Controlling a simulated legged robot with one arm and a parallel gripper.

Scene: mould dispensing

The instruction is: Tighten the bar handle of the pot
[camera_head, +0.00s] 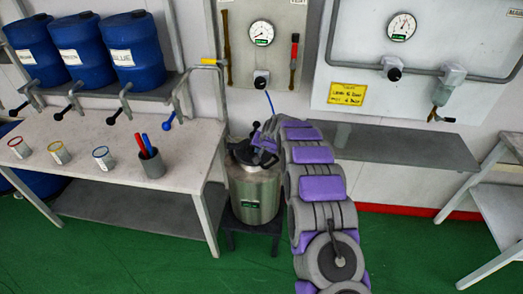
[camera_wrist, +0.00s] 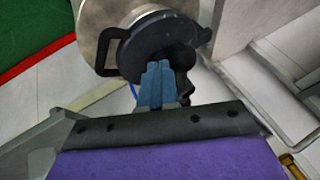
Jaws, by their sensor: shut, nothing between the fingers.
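The metal pot (camera_head: 254,192) stands upright on a low dark stand below the wall panels, with a green label on its front. Its dark round lid (camera_wrist: 135,52) fills the upper middle of the wrist view, with the silver pot body (camera_wrist: 92,22) beyond it. A black loop handle (camera_wrist: 88,48) sticks out at the lid's left. My gripper (camera_wrist: 158,70) is shut and empty, its blue-grey fingertips over the lid. Dark parts (camera_wrist: 183,58) lie right behind the fingertips. I cannot tell the bar handle clearly from the dark lid. In the head view my arm partly hides the pot's top.
A workbench (camera_head: 110,172) with several paint-like cups and a pen holder (camera_head: 151,163) stands left of the pot. Blue barrels (camera_head: 130,50) sit on a shelf above it. A grey wall shelf (camera_head: 420,148) is at the right. Wall panels with gauges (camera_head: 261,33) are behind.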

